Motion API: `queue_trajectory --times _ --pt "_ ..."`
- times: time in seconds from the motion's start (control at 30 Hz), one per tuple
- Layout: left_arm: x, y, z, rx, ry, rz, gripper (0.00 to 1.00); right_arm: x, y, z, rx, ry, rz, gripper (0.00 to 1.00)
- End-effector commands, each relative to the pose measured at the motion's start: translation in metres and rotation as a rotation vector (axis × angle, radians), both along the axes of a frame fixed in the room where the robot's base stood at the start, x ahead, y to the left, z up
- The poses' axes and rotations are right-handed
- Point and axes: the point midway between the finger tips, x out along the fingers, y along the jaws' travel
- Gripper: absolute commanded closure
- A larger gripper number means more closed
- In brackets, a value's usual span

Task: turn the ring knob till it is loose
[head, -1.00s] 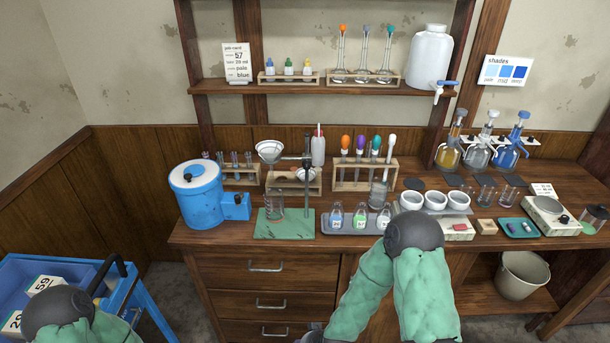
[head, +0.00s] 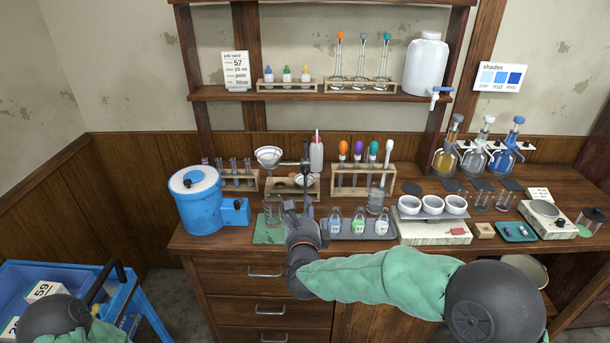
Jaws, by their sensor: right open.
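The ring stand has a dark upright rod (head: 305,150) and a green base (head: 268,236). The ring knob is too small to make out surely near the clamp at the rod. A clear beaker (head: 272,212) stands on the base below the funnel. My right gripper (head: 299,208) is open and empty in front of the rod's lower part, fingers pointing up and away, below the clamp's height. It hides part of the base and lower rod. My left gripper is out of view; only that arm shows at bottom left.
A tray of small bottles (head: 346,236) lies just right of my right gripper. A blue tank (head: 196,200) stands left of the stand. Racks with tubes (head: 236,182) and coloured droppers (head: 364,190) stand behind. The desk's front edge runs below my gripper.

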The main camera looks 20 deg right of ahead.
Motion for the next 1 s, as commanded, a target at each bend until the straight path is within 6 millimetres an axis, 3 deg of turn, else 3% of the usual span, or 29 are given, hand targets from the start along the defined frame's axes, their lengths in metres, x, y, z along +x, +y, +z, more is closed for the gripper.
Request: queue_trajectory --times 0.07,0.2,0.37,0.8,1.0 --pt "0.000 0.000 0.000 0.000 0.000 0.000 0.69 -0.003 -0.003 0.025 0.085 -0.072 -0.033 0.55" --pt "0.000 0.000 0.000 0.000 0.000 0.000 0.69 -0.005 -0.007 0.044 0.166 -0.132 -0.064 0.55" --pt "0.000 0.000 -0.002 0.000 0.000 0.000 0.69 0.004 -0.011 0.045 0.179 -0.140 -0.068 0.55" --pt "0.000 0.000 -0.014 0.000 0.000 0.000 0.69 0.074 -0.031 0.044 0.175 -0.138 -0.067 0.55" --pt "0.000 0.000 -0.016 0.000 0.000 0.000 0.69 0.093 -0.036 0.045 0.175 -0.137 -0.066 0.55"
